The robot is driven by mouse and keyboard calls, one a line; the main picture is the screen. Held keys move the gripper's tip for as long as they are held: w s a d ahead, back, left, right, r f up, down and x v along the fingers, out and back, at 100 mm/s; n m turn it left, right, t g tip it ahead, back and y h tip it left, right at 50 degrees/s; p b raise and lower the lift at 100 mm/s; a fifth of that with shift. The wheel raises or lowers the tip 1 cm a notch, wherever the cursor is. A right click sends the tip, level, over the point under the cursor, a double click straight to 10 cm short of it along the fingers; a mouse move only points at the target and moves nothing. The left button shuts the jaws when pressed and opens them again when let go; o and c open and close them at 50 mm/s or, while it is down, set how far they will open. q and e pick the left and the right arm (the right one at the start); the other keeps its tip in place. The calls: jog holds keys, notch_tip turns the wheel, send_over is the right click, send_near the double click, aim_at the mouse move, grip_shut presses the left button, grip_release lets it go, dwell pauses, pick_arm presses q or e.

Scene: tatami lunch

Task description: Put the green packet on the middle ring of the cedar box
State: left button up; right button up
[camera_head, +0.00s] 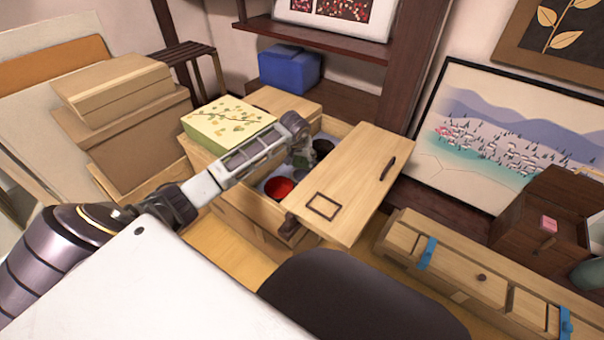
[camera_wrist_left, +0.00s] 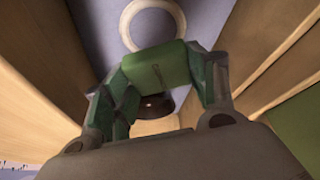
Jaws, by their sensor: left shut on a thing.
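The cedar box (camera_head: 243,205) stands open in the middle of the head view, with a wooden lid (camera_head: 350,175) at its right side. Inside are a red bowl (camera_head: 279,187) and a dark bowl (camera_head: 323,145) on a pale lavender floor. My left gripper (camera_head: 303,158) reaches into the box from the left. In the left wrist view, the gripper is shut on the green packet (camera_wrist_left: 157,66). A pale ring (camera_wrist_left: 128,27) lies just beyond the packet, which overlaps its lower edge in that view. I cannot tell whether they touch. The packet is not clear in the head view.
A floral green-topped box (camera_head: 226,122) stands at the left of the opening, close under my forearm. Wooden walls (camera_wrist_left: 45,65) flank the gripper closely. A long wooden chest (camera_head: 450,265) with blue straps lies to the right. Cardboard boxes (camera_head: 120,130) are stacked at the left.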

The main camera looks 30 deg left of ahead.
aim_at(302, 161)
pick_arm(q)
jog(key=shift+f+b, duration=0.4)
jog(key=shift+f, duration=1.05)
jog(key=shift+f+b, duration=0.75)
jog(key=shift+f, duration=1.15)
jog(key=shift+f, duration=0.1)
jog(key=o, duration=0.8)
jog(key=shift+o, duration=0.2)
